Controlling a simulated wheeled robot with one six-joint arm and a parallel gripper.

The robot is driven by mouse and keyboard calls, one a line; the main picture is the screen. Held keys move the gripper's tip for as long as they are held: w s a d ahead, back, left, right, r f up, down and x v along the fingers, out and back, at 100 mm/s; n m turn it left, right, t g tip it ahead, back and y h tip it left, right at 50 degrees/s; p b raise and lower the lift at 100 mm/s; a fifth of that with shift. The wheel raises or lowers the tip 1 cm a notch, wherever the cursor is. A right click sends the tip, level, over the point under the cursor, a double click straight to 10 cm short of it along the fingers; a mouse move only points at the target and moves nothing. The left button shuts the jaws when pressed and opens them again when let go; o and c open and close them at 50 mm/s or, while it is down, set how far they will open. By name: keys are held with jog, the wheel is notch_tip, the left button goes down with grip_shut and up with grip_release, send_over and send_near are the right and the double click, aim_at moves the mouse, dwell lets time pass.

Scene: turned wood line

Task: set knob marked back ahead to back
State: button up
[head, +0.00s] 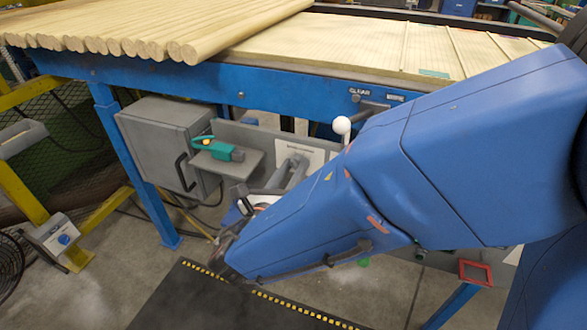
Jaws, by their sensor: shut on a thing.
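My gripper (290,170) is partly in view beyond my blue forearm, its dark grey end against a grey panel (235,133) under the blue-framed table. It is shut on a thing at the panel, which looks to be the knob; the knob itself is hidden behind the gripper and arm. A white label plate (312,149) is on the panel just beside the gripper; its words are too small to read. I cannot tell which way the knob points.
A white-ball lever (342,125) stands close to my arm. A teal-handled tool (217,149) lies on a small shelf beside a grey cabinet (155,140). Wooden rods (150,30) lie on the table above. A black mat (200,300) with a yellow-dashed edge covers the floor.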

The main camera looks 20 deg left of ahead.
dwell(0.4)
jog(key=o, duration=1.1)
jog(key=shift+c, duration=0.2)
jog(key=s+a, duration=0.1)
jog(key=s, duration=1.6)
jog(key=shift+s+a, duration=0.2)
